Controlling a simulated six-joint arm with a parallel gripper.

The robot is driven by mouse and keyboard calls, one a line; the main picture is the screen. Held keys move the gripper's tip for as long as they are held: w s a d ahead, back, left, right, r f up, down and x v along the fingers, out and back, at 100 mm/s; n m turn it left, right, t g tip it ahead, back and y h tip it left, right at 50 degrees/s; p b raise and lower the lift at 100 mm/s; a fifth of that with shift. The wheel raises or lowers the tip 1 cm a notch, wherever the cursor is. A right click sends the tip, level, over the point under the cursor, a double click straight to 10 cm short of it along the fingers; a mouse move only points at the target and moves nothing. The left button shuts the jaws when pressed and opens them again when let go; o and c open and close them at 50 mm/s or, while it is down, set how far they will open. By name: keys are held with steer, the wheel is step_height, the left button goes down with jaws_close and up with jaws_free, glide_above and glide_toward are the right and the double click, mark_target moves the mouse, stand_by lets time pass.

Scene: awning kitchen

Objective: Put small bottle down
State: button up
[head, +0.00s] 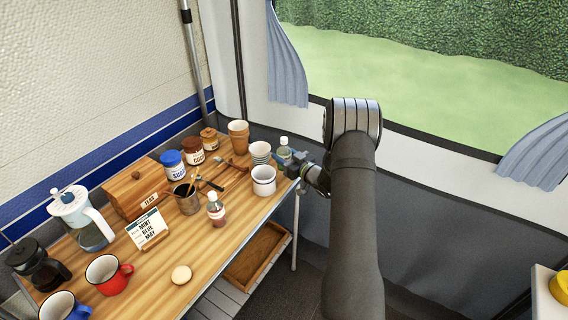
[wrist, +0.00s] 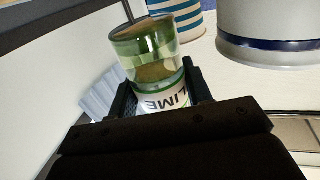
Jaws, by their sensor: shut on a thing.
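A small clear bottle (head: 284,148) with a pale cap stands out at the back right corner of the wooden table (head: 135,255). In the wrist view the small bottle (wrist: 148,48) shows greenish contents and a white label reading LIME. My gripper (head: 296,164) is shut on the bottle, with a dark finger on each side of it in the wrist view (wrist: 160,95). The bottle's base is hidden in the head view, so I cannot tell whether it touches the table.
Another small bottle (head: 217,210) with reddish contents stands farther left. Jars (head: 173,166), a sign (head: 147,229) and a red mug (head: 107,274) occupy the table. The table's right edge is near my gripper.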

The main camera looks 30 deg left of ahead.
steer(key=shift+f, duration=1.8)
steer(key=shift+f, duration=0.2)
steer(key=o, duration=1)
steer(key=shift+r, duration=0.1)
steer(key=shift+d+r, duration=0.1)
steer(key=shift+d, duration=0.05)
steer(key=v, duration=1.1)
steer(key=shift+s+d, duration=0.15)
steer(key=shift+d, duration=0.25)
